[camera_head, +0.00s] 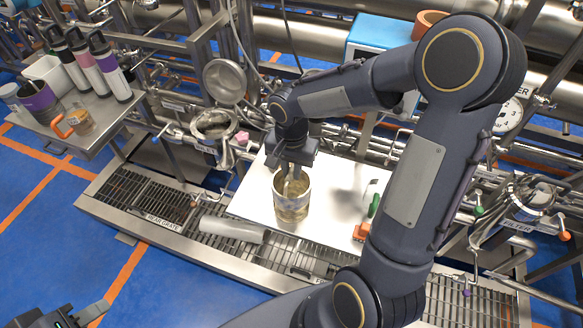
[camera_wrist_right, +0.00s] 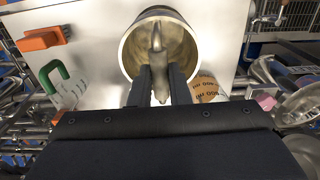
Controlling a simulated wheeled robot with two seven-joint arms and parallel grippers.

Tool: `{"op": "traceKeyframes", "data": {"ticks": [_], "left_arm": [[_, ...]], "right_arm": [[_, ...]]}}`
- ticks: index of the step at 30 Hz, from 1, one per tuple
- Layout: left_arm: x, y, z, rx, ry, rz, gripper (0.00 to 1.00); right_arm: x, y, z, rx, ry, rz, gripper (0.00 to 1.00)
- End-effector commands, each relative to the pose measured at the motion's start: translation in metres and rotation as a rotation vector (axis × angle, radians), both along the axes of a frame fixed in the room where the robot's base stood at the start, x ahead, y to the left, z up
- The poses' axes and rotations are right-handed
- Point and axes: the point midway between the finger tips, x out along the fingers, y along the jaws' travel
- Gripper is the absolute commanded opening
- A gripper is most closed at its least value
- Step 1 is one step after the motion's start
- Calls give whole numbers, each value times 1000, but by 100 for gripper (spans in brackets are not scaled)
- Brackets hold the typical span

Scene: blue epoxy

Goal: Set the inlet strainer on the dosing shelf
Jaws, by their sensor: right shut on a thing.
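A metal cup-shaped basket (camera_head: 291,205), which looks like the inlet strainer, is under my right gripper (camera_head: 293,172) in the head view. In the right wrist view the basket (camera_wrist_right: 133,52) shows its round rim and tan inside. My right gripper (camera_wrist_right: 158,85) is shut on a grey upright piece at the basket's middle. The basket is over a white board (camera_head: 250,200); whether it touches is unclear. No dosing shelf is clearly marked; a grey metal shelf (camera_head: 100,128) stands at the left. My left gripper (camera_head: 75,316) is partly in view at bottom left, its jaw state unclear.
The grey shelf holds several bottles (camera_head: 84,62), cups and an orange-handled jar (camera_head: 82,122). A pale cylinder (camera_head: 232,229) lies on the grating. Pipes (camera_head: 300,38) crowd the back.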

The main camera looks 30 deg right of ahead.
Motion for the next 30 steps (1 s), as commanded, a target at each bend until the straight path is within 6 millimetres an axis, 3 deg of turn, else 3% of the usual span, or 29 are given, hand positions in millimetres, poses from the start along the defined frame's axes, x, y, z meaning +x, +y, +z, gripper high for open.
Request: {"op": "traceKeyframes", "data": {"ticks": [11, 12, 16, 25, 30], "left_arm": [[0, 0, -5, 0, 0, 0, 36], [0, 0, -3, 0, 0, 0, 36], [0, 0, -3, 0, 0, 0, 36], [0, 0, -1, 0, 0, 0, 36], [0, 0, 1, 0, 0, 0, 36]], "right_arm": [[1, 0, -5, 0, -3, 0, 0], [0, 0, -3, 0, -1, 0, 21], [0, 0, -3, 0, -1, 0, 38], [0, 0, -1, 0, -1, -1, 38], [1, 0, 16, -3, -6, -1, 38]]}}
